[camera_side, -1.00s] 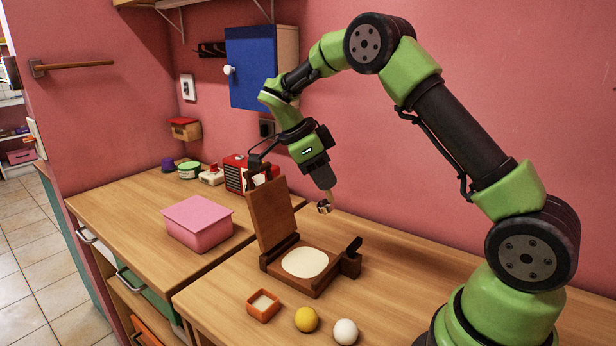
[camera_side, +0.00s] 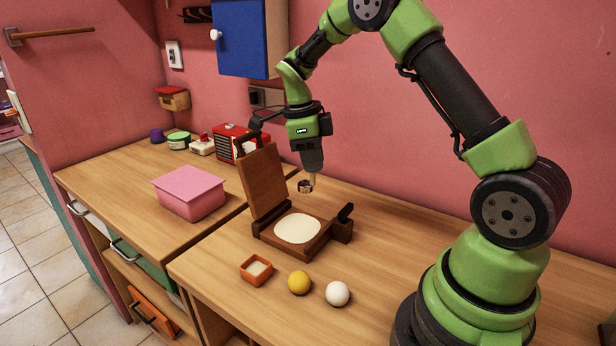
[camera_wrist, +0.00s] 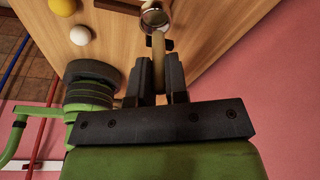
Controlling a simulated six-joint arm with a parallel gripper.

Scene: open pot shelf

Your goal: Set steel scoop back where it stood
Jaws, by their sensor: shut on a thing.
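The steel scoop (camera_side: 305,187) hangs below my gripper (camera_side: 312,173) in the side view, in the air behind the wooden press. My gripper points down and is shut on the scoop's handle. In the wrist view the pale handle (camera_wrist: 158,64) sits between the two dark fingers, and the round shiny bowl (camera_wrist: 153,18) sticks out past the fingertips. The scoop looks small in the side view, and its exact height above the counter is hard to tell.
The open press (camera_side: 262,182) holds a pale disc (camera_side: 298,229), with a dark handle at its right. In front are an orange dish (camera_side: 256,270), a yellow ball (camera_side: 299,282) and a white ball (camera_side: 338,293). A pink box (camera_side: 189,193) stands left. Counter right of the press is clear.

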